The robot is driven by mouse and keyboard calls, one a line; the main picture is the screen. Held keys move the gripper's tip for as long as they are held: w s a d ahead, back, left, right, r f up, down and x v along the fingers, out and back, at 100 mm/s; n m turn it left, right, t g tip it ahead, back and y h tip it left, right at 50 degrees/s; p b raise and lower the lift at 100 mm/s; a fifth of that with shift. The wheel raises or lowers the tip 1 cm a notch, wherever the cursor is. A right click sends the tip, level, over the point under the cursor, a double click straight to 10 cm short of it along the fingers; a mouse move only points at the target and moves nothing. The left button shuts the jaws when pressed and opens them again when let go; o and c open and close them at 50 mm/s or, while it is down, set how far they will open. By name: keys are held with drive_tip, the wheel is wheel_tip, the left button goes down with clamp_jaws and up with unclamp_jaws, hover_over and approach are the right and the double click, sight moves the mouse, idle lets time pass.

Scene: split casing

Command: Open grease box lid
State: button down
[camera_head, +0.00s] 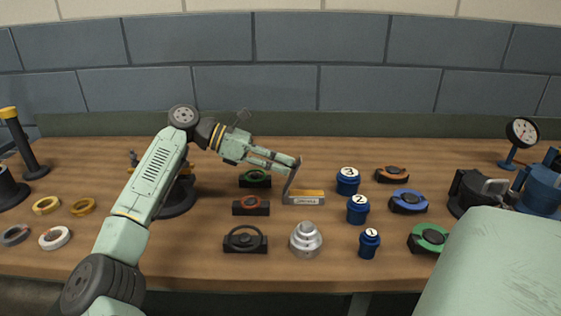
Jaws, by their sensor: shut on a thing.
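My gripper (293,162) comes in from the left and is shut on the upper edge of the lid. The fingertips are small here and partly hidden by the lid. The inside of the box is hard to make out.
Dark blocks with rings (251,205) stand left of the box. Numbered blue canisters (357,209) stand close on its right. A stepped silver part (306,239) is in front. Blue, orange and green round parts (408,201) lie further right. The table behind the box is clear.

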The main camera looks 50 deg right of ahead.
drive_tip(key=c, duration=1.5)
unclamp_jaws()
drive_tip(key=shift+c, duration=0.2)
drive_tip(key=v, duration=1.2)
